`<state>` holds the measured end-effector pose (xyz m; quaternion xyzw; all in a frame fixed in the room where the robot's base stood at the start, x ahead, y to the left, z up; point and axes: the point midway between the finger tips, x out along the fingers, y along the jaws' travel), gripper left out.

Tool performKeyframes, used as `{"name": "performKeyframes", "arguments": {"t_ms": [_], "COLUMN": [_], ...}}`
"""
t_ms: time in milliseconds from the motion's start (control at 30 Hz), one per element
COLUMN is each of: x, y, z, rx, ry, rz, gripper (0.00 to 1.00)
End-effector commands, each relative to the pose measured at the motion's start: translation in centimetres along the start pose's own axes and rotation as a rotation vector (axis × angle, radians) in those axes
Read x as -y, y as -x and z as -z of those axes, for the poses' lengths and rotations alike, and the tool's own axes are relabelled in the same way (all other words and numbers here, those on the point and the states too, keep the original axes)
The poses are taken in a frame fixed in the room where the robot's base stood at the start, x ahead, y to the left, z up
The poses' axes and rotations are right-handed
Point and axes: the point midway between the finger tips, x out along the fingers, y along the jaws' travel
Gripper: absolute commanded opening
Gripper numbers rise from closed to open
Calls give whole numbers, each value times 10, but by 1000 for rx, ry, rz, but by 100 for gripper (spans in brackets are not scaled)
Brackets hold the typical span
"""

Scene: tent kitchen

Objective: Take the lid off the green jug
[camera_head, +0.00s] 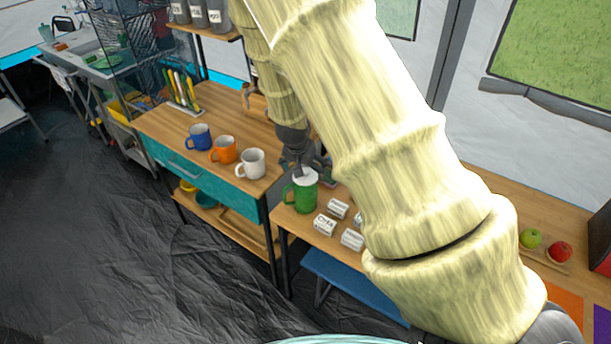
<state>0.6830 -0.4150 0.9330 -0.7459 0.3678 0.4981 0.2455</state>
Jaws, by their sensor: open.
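The green jug (302,198) stands upright near the left front of the right-hand wooden table, its handle toward the left. A white lid (304,177) sits on its top. My gripper (305,167) is directly above the jug, pointing down, with its open fingers at or just over the lid. I cannot tell whether the fingers touch the lid. My arm crosses the picture and hides part of the table behind and to the right of the jug.
A blue mug (200,137), an orange mug (224,149) and a white mug (251,163) stand on the higher wooden counter (215,103) to the left. White labelled containers (338,208) sit right of the jug. A green apple (531,238) and a red apple (560,252) lie far right.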

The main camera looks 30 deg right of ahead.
Motion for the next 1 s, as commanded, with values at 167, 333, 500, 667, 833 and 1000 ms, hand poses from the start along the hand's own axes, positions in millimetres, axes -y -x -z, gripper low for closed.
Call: {"name": "performKeyframes", "arguments": {"t_ms": [167,333,500,667,833,1000], "x": [4,6,6,6,6,6], "y": [-15,-34,-45,-47,-47,-47], "z": [0,-1,0,-1,-1,-1], "rx": [2,2,0,-1,-1,0], "ry": [-2,-1,-1,-1,-1,-1], "rz": [-1,-1,1,0,0,0], "gripper": [91,91,91,91,84,56]}}
